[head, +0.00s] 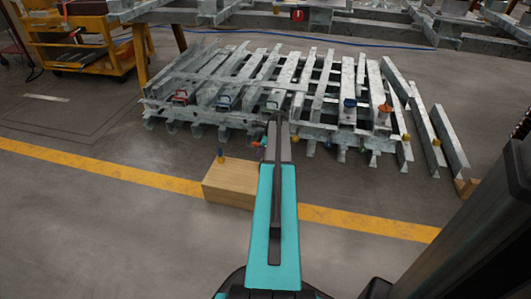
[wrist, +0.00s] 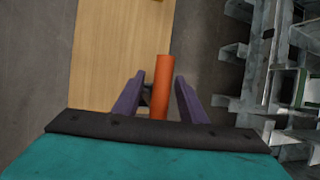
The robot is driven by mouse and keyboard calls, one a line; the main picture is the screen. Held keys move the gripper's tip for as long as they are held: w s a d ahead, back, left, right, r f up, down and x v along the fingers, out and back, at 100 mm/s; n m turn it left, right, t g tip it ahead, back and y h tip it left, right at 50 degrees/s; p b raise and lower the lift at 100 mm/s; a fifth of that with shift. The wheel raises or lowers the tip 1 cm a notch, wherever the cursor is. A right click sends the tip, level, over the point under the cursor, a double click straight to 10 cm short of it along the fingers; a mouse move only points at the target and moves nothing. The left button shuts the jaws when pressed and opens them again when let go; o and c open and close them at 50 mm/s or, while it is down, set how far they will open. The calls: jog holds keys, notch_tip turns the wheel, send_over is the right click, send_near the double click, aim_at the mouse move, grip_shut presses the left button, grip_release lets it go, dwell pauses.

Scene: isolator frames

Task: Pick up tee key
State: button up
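An orange cylinder (wrist: 163,84), which looks like the tee key's handle, stands out between the two purple fingers of my gripper (wrist: 162,85) in the wrist view. The fingers are apart, with a narrow gap visible on each side of the cylinder, so my gripper looks open around it. The cylinder's lower end is hidden by the gripper body, and no crossbar shows.
Behind is a low stack of galvanized steel frames (head: 240,70) with colored clamps and knobs. A yellow cart (head: 75,45) stands back left. Floor at left is clear.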

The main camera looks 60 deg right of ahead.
dwell(0.3)
grip_shut()
jog(key=shift+r, duration=0.1)
notch_tip(320, 180, up, 10)
jog(key=p, duration=0.4)
dwell(0.9)
